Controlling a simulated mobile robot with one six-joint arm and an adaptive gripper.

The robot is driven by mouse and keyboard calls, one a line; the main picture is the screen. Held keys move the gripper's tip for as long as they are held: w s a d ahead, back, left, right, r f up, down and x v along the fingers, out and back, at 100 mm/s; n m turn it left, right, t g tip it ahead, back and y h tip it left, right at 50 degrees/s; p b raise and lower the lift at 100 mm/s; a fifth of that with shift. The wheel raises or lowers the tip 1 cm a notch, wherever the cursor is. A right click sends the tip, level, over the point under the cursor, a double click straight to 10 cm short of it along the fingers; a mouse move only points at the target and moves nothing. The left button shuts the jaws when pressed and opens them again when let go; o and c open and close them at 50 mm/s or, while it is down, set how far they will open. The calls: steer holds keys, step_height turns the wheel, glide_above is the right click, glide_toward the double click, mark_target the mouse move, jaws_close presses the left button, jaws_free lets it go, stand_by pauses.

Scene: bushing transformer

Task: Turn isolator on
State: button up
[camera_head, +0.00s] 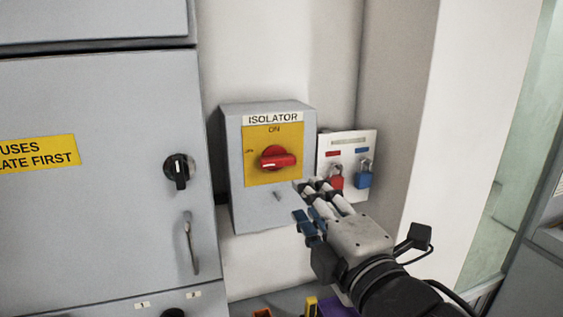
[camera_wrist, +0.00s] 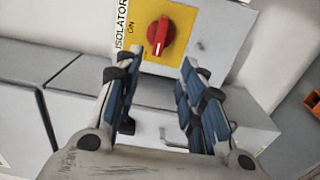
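The isolator (camera_head: 236,185) is a grey wall box with a yellow plate marked ON at the top. Its red rotary knob (camera_head: 278,158) lies horizontally, across the direction of the ON mark. In the wrist view, where the box is turned sideways, the red knob (camera_wrist: 160,37) shows just beyond and between my fingertips. My gripper (camera_head: 303,204) is in front of the box's lower right, apart from the knob. The fingers (camera_wrist: 162,62) with blue pads are open, with nothing between them.
A white board (camera_head: 347,140) with a red padlock (camera_head: 336,180) and a blue padlock (camera_head: 364,178) hangs right of the box, close to my gripper. A grey cabinet (camera_head: 100,220) with a black knob (camera_head: 179,171) stands at the left. A wall (camera_head: 400,130) rises at the right.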

mark_target(280, 163)
steer(key=p+x, duration=0.1)
steer(key=x, duration=1.5)
steer(key=shift+d, duration=0.1)
jaws_close()
